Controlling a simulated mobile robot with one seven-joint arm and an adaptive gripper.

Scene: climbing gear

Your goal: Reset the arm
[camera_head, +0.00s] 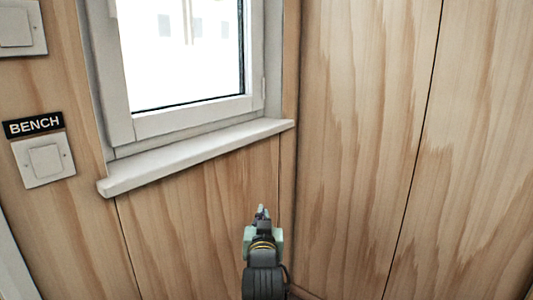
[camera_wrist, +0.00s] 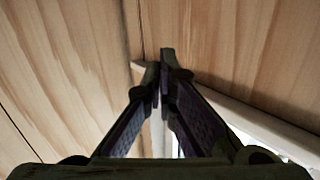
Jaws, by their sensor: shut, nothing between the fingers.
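My gripper (camera_head: 262,212) shows low in the head view, in front of the wood-panelled wall and below the window sill. In the wrist view the two dark fingers of my gripper (camera_wrist: 160,75) meet at their tips. It is shut and nothing shows between the fingers. No held thing shows in either view.
A window (camera_head: 190,55) with a white sill (camera_head: 195,157) is above and left of my gripper; the sill (camera_wrist: 265,125) also shows in the wrist view. Wood panels (camera_head: 370,130) meet in a corner. Light switches (camera_head: 45,160) and a "BENCH" label (camera_head: 33,125) are at left.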

